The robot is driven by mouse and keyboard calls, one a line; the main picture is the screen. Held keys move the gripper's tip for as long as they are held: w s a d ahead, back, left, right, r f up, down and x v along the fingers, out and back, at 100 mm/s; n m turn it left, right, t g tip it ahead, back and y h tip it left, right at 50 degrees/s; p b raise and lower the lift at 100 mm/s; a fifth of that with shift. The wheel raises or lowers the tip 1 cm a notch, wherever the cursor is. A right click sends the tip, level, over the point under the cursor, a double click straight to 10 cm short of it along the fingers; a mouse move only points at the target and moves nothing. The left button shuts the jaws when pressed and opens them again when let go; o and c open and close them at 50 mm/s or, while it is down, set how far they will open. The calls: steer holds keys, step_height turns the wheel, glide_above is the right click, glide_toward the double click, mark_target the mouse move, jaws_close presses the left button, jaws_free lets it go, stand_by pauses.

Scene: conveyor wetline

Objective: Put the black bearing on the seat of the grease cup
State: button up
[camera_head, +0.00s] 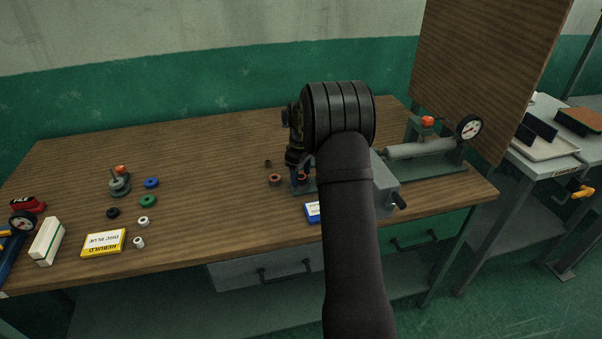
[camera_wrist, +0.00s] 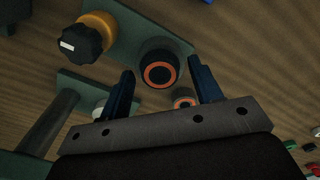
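My gripper (camera_head: 300,182) hangs over the middle of the bench, pointing down. In the wrist view its two blue fingers (camera_wrist: 161,68) are apart, with nothing gripped. A black round piece with an orange ring in its top (camera_wrist: 158,72) stands on a green plate, between and beyond the fingertips, with a gap on either side. I cannot tell whether this is the grease cup, or whether a bearing sits in it. In the head view a small black ring (camera_head: 112,213), perhaps the black bearing, lies on the left of the bench. My arm hides part of the fixture.
Blue (camera_head: 151,182), green (camera_head: 148,201) and white (camera_head: 143,221) rings lie left, beside a grey stand (camera_head: 120,186) and a yellow box (camera_head: 104,243). A blue box (camera_head: 312,212) lies near my arm. A gauge fixture (camera_head: 420,148) stands right. Bare bench lies between left parts and gripper.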

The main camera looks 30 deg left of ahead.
mark_target(301, 176)
steer(key=shift+r, duration=0.15)
step_height(301, 176, up, 12)
stand_by(0.5)
step_height(301, 176, down, 13)
steer(key=shift+r, duration=2.3)
steer(key=shift+f, duration=0.1)
